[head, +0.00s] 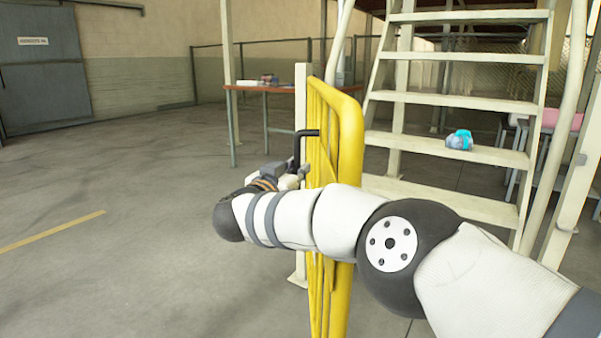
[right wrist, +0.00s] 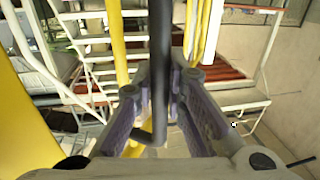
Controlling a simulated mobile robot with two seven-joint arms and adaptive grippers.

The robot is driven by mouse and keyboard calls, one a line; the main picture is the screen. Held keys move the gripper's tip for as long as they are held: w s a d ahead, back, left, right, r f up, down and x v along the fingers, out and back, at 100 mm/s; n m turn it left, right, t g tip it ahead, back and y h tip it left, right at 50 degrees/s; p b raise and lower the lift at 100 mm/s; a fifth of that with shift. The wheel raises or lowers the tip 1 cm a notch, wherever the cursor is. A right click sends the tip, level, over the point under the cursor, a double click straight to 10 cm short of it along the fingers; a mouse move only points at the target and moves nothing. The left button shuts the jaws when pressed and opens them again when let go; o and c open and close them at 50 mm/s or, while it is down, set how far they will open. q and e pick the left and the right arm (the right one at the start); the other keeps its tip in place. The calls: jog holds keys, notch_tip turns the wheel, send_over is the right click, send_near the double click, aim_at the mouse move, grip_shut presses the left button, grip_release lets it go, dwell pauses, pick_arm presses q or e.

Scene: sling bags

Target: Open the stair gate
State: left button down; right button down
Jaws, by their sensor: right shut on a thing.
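The yellow stair gate (head: 347,130) stands upright in the middle of the head view, seen nearly edge-on, beside a pale post (head: 300,95). A black handle (head: 297,148) sticks out from its left side. My right arm crosses in front of the gate and hides part of its middle. My right gripper (head: 296,173) is at the handle's lower part. In the right wrist view the black handle bar (right wrist: 159,70) runs between the two fingers of the gripper (right wrist: 162,85), which are shut on it. My left gripper is not in view.
White stairs (head: 455,100) rise right of the gate, with a blue and white item (head: 459,140) on one step. A table (head: 262,90) with objects stands behind the gate. The grey floor (head: 120,180) at left is clear.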

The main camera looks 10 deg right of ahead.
jog(key=shift+a+f, duration=0.15)
jog(key=shift+f, duration=0.1)
jog(key=c, duration=1.6)
grip_release()
jog(key=shift+s+r, duration=0.1)
jog(key=shift+r, duration=0.1)
jog(key=v, duration=1.2)
